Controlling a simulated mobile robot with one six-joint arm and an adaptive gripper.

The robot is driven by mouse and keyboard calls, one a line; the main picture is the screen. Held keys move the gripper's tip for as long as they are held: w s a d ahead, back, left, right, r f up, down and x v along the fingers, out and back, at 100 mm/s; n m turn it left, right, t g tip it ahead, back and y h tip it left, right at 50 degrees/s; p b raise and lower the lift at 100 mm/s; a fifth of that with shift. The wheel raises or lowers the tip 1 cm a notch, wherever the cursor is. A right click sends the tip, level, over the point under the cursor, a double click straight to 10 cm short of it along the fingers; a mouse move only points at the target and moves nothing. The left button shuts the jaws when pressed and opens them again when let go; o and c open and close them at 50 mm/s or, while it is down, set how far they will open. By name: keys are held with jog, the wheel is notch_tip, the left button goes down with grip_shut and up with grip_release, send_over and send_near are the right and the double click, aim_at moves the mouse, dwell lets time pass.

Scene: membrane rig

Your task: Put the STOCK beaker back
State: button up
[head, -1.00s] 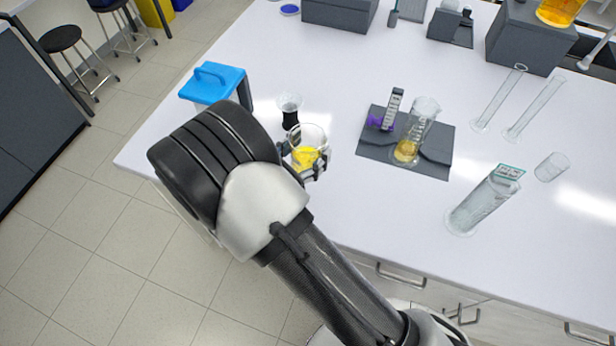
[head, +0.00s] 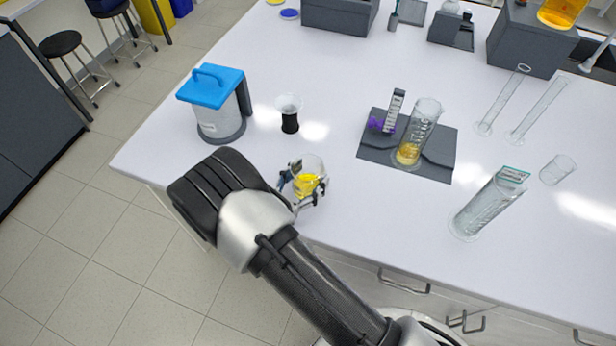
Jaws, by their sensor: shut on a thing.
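My gripper (head: 300,188) is shut on a small clear beaker (head: 312,168) with yellow liquid in it. It holds the beaker near the front edge of the bench, at the centre of the head view. The beaker looks close to upright. I cannot tell whether its base touches the bench. No label is readable on it. A dark grey mat or holder (head: 437,168) lies to the right, bearing a clear cylinder (head: 421,122) with yellow liquid at the bottom and a small labelled stand (head: 394,108) with a purple part.
A blue-lidded container (head: 213,108) stands at the left, with a black-waisted clear funnel-like piece (head: 290,115) beside it. A tall clear cylinder (head: 485,208) and an empty beaker (head: 557,169) stand at the right. The white bench (head: 340,90) is clear behind my gripper.

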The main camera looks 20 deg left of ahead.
jog(key=shift+f, duration=0.2)
jog(key=o, duration=1.3)
jog(key=shift+r, duration=0.15)
jog(key=shift+r, duration=0.15)
jog(key=v, duration=1.2)
jog(key=shift+p, duration=0.4)
